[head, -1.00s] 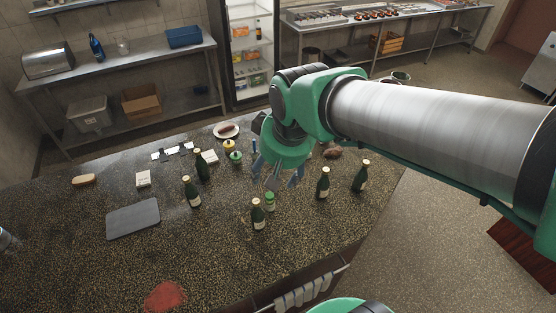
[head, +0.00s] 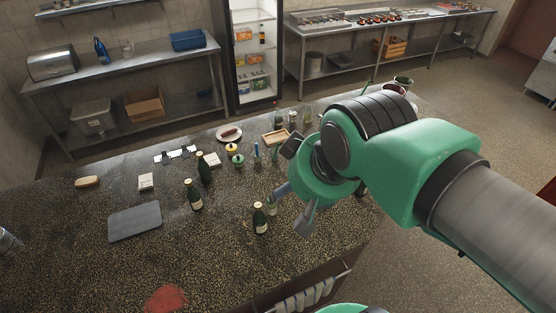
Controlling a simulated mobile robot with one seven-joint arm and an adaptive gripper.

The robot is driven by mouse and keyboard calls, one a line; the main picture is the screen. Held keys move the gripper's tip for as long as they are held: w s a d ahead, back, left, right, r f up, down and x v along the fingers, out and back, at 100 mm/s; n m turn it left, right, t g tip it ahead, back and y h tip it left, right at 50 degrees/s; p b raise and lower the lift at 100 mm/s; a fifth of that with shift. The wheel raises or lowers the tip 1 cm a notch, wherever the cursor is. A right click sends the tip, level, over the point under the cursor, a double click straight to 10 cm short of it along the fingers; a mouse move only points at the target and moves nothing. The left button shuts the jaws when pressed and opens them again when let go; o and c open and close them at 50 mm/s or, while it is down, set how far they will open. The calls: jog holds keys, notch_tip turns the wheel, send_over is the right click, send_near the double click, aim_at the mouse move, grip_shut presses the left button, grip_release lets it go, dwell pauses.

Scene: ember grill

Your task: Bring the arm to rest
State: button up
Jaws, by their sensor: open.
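My gripper (head: 294,206) is at the right part of the dark speckled counter (head: 80,255) in the head view, above the surface. Its jaws are apart, with nothing seen between them. My green and silver arm comes in from the right and hides part of the counter's right end. A dark green bottle (head: 260,218) stands upright just left of the gripper. A small jar (head: 271,203) stands behind that bottle, partly covered by a finger.
Two more bottles (head: 194,195) (head: 204,168) stand mid-counter. A grey board (head: 135,222), a bun (head: 87,182) and a red patch (head: 165,298) lie to the left. A plate with a sausage (head: 229,134) and a wooden tray (head: 276,137) are at the back. The front left is clear.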

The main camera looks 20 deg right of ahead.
notch_tip(320, 180, down, 19)
jog(key=b, duration=1.8)
jog(key=shift+r, duration=0.2)
jog(key=shift+o, duration=0.3)
jog(key=shift+w+r, duration=0.1)
jog(key=shift+r, duration=0.05)
